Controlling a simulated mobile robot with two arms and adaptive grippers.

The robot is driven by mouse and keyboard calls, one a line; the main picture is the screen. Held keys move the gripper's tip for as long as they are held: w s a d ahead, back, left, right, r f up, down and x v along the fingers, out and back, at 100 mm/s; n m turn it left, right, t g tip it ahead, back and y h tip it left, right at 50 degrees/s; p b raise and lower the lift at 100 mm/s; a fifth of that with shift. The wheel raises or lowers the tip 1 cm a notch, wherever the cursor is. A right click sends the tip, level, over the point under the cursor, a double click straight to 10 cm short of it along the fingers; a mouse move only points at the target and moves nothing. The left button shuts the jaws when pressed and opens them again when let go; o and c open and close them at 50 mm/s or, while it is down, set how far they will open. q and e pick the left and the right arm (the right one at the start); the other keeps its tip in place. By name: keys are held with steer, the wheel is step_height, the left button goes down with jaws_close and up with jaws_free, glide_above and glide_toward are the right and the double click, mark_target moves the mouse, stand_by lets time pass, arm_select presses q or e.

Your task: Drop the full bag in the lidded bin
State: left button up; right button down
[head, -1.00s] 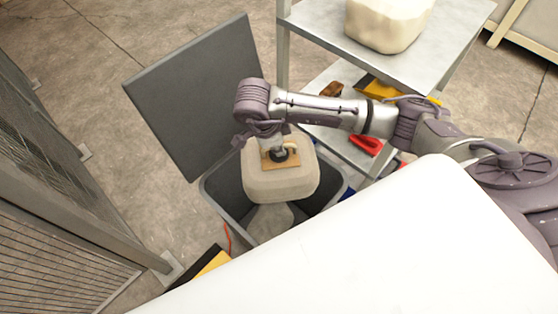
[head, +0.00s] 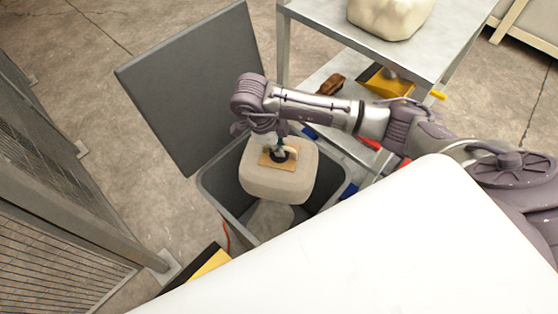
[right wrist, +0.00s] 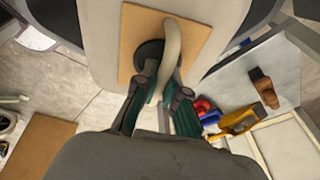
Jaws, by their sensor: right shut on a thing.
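The full bag (head: 262,187) is a beige, rounded block with a tan patch and a pale loop handle on top. My right gripper (head: 280,151) is shut on the handle; the right wrist view shows its fingers (right wrist: 160,95) around the loop on the bag (right wrist: 102,55). The bag hangs over the mouth of the grey bin (head: 212,200), overlapping its opening in the head view. The bin's square lid (head: 190,90) stands open behind it. Exact bag height above the rim is hard to tell. My left gripper is out of view.
A metal shelf unit (head: 460,35) stands at the right, with another beige block (head: 390,15) on top and a brown brush (head: 331,84) and yellow item lower down. A mesh fence (head: 50,215) is at the left. A pale thing (head: 270,217) shows inside the bin.

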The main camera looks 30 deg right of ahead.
steer(key=shift+f, duration=0.5)
steer(key=c, duration=1.2)
jaws_free()
steer(key=v, duration=1.2)
